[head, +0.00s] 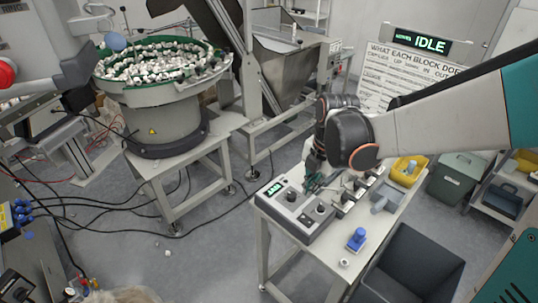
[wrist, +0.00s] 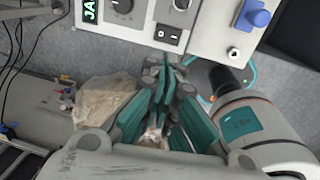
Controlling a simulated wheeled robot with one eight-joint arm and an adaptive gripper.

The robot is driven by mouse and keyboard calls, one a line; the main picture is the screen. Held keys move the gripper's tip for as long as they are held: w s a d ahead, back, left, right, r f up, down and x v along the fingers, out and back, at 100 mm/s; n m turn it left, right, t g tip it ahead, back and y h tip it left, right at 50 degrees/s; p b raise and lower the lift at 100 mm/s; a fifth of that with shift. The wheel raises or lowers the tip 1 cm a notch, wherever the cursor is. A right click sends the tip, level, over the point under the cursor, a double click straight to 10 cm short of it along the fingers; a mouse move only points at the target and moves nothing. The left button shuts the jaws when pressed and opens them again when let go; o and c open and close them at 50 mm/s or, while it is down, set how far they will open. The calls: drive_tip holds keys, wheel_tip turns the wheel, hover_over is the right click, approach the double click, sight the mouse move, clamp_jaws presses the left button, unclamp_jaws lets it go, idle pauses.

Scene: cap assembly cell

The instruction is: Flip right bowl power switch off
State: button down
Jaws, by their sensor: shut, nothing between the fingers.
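The control box (head: 290,218) stands on the near left end of the light table in the head view. It has a green-lit display and dark knobs. In the wrist view its panel (wrist: 134,32) shows a knob (wrist: 122,5) and a black rocker power switch (wrist: 167,36) with white marks. I cannot tell which way the rocker is tilted. My gripper (head: 309,187) hangs over the back of the box in the head view. In the wrist view my gripper (wrist: 165,75) has its teal fingers shut and empty, with the tips just below the switch, apart from it in the picture.
A blue-topped part (head: 356,239) stands on the table right of the box. A yellow bin (head: 408,170) is at the back right. A dark open bin (head: 412,268) stands in front. The bowl feeder (head: 163,95), full of white caps, is at the left.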

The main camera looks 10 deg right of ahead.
sight(301, 219)
drive_tip(key=shift+f, duration=0.1)
drive_tip(key=f+b, duration=0.2)
drive_tip(key=f, duration=0.2)
drive_tip(key=w+f+b, duration=0.1)
drive_tip(key=f, duration=0.4)
drive_tip(key=a+f+b, duration=0.1)
drive_tip(key=f+b, duration=0.1)
drive_tip(key=f, duration=0.2)
drive_tip(key=shift+w+f+b, duration=0.15)
drive_tip(key=shift+f+b, duration=0.2)
drive_tip(key=shift+f, duration=0.1)
drive_tip(key=shift+w+a+f+b, duration=0.1)
drive_tip(key=shift+f+b, duration=0.2)
drive_tip(key=shift+b, duration=0.05)
